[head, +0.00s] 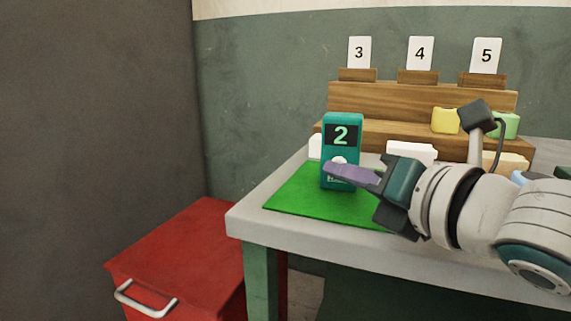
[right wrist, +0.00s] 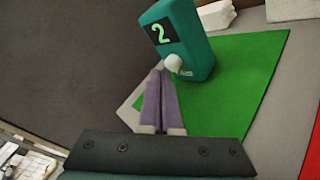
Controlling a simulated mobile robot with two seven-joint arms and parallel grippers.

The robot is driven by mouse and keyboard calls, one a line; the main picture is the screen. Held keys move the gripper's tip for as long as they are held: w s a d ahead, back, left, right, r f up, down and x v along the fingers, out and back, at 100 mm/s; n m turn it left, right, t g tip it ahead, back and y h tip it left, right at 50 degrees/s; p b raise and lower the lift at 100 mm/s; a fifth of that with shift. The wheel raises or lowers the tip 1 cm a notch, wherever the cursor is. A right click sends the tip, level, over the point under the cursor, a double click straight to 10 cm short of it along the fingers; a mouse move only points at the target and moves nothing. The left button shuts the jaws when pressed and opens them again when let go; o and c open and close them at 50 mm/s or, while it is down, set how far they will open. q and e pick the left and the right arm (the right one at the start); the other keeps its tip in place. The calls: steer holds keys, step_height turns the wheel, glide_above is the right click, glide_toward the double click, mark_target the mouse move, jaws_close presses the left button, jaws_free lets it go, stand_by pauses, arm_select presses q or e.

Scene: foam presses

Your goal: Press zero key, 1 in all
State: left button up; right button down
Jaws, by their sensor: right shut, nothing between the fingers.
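A teal counter device (head: 342,122) stands upright on a green mat (head: 290,203) near the table's left end, its display reading 2. Its white round key (head: 339,160) is on the front below the display, partly hidden by my gripper in the head view. The device (right wrist: 190,35) and white key (right wrist: 173,63) also show in the right wrist view. My right gripper (head: 328,171) is shut and empty, its purple fingertips (right wrist: 159,70) right at the key's lower edge. I cannot tell whether they touch it. The left gripper is not in view.
The grey table (head: 245,222) holds a wooden stepped rack (head: 375,103) behind, with cards 3, 4 and 5 on top and yellow (head: 445,121) and green (head: 511,124) foam blocks. White blocks (head: 410,151) lie in front. A red cabinet (head: 185,250) stands at lower left.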

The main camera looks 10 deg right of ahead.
steer(key=shift+w+d, duration=0.2)
steer(key=shift+w, duration=0.15)
stand_by(0.5)
steer(key=shift+s+a+p, duration=0.4)
steer(key=shift+s+p, duration=0.05)
steer(key=shift+s, duration=0.3)
steer(key=shift+s+a, duration=0.2)
steer(key=shift+s, duration=0.1)
steer(key=shift+s+a+p, duration=0.25)
steer(key=shift+s+a, duration=0.1)
steer(key=shift+s, duration=0.3)
steer(key=shift+s+a+p, duration=0.25)
steer(key=shift+s+a, duration=0.1)
steer(key=shift+s, duration=0.25)
steer(key=shift+s+a+p, duration=0.25)
steer(key=shift+s+a, duration=0.1)
steer(key=shift+s, duration=0.3)
